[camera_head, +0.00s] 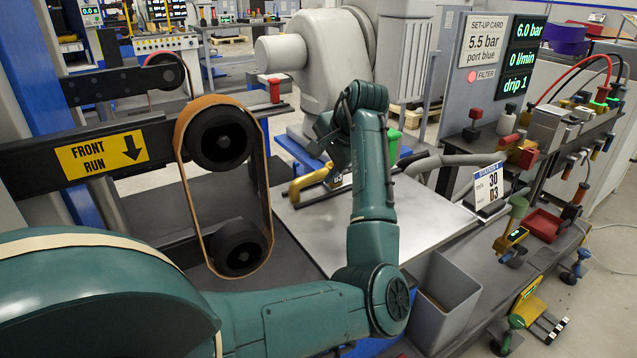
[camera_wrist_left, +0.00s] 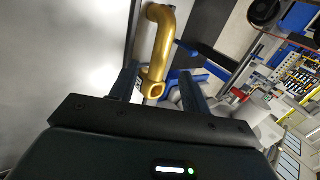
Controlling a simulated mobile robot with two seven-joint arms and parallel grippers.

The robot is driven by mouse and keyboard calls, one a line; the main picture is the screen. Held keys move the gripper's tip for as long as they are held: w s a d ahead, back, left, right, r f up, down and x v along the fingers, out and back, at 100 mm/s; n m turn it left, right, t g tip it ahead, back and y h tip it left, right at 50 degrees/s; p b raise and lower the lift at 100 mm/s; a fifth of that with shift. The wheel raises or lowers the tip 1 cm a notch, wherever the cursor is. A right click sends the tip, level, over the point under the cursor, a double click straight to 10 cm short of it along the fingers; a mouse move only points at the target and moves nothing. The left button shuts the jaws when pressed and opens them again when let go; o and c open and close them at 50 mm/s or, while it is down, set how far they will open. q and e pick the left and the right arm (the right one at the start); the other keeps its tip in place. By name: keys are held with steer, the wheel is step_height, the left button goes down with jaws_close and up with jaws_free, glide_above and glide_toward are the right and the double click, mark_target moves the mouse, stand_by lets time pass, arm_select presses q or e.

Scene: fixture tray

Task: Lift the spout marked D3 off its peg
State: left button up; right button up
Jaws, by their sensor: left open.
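A brass-coloured bent spout (camera_head: 309,185) is at the left edge of the bright metal plate (camera_head: 415,215) in the head view. In the left wrist view, the spout (camera_wrist_left: 163,45) reaches down to between the fingers of my left gripper (camera_wrist_left: 158,74). The gripper is open, with a gap visible beside the spout on its right. I cannot make out the peg. My right gripper is not in view.
A grey bin (camera_head: 443,300) stands in front of the plate. A belt on two rollers (camera_head: 222,140) stands at the left. The right bench holds a red tray (camera_head: 544,225) and other fittings.

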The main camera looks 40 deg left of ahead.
mark_target(321, 173)
arm_select(q)
steer(key=x, duration=0.1)
steer(key=b+x, duration=0.1)
steer(key=x, duration=0.3)
steer(key=shift+w+d+f+b, duration=0.1)
steer(key=shift+w+d+b, duration=0.1)
steer(key=shift+w+b, duration=0.15)
steer(key=shift+a+f, duration=0.3)
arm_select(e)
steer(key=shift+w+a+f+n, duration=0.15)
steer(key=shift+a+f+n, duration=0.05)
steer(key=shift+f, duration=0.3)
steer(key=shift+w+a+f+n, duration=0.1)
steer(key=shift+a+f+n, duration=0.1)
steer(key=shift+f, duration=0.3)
arm_select(q)
steer(key=shift+c, duration=0.7)
steer(key=c, duration=0.7)
jaws_close()
steer(key=shift+r, duration=0.1)
